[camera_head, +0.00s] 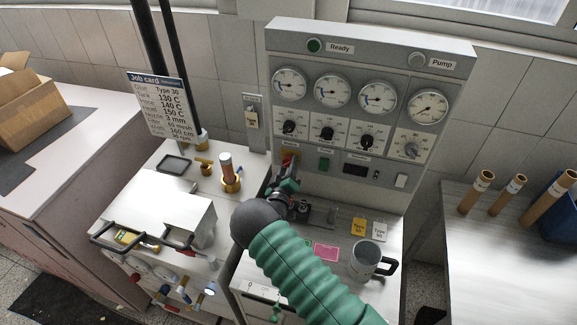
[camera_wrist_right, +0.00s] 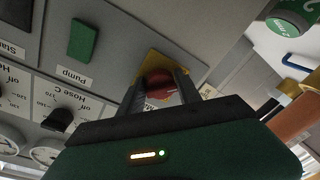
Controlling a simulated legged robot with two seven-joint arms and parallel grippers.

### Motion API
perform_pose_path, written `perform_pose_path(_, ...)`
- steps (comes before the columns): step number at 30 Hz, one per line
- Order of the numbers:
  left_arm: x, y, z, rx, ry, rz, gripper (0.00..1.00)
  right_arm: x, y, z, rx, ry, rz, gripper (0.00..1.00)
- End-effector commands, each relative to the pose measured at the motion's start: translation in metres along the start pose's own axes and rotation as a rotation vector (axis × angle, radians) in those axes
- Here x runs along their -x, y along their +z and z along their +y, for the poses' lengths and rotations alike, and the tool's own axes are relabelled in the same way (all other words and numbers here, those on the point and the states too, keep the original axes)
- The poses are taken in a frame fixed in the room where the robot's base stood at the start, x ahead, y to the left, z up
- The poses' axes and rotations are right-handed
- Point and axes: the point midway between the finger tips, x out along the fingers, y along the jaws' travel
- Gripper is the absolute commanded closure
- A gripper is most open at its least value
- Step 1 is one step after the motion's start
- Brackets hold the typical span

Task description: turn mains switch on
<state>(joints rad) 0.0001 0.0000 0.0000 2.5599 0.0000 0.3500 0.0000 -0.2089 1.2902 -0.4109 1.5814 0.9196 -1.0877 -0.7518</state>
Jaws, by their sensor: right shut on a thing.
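The mains switch is a red knob (camera_wrist_right: 158,84) on a yellow plate (camera_wrist_right: 178,64) at the lower left of the grey control panel (camera_head: 440,55). In the wrist view the knob sits between my two right fingers, and the yellow plate shows behind it. My right gripper (camera_wrist_right: 160,92) is shut on the red knob. In the head view my green right arm reaches up from the bottom to the panel, and the right gripper (camera_head: 284,178) is at the panel's lower left. The knob's turned position is hard to tell. My left gripper is not in view.
A green pump button (camera_wrist_right: 83,40) and hose dials (camera_head: 328,132) are beside the switch. A job card (camera_head: 157,103) stands at left. Cardboard tubes (camera_head: 508,188) stand at right.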

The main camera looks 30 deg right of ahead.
Motion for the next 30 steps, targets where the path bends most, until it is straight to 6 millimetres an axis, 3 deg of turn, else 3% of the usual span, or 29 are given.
perform_pose_path(11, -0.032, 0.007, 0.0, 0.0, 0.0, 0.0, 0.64, 0.003, 0.002, -0.009, -0.174, 0.005, 0.015, 1.0)
perform_pose_path(30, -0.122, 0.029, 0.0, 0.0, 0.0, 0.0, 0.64, 0.003, 0.003, -0.012, -0.77, 0.041, 0.052, 1.0)
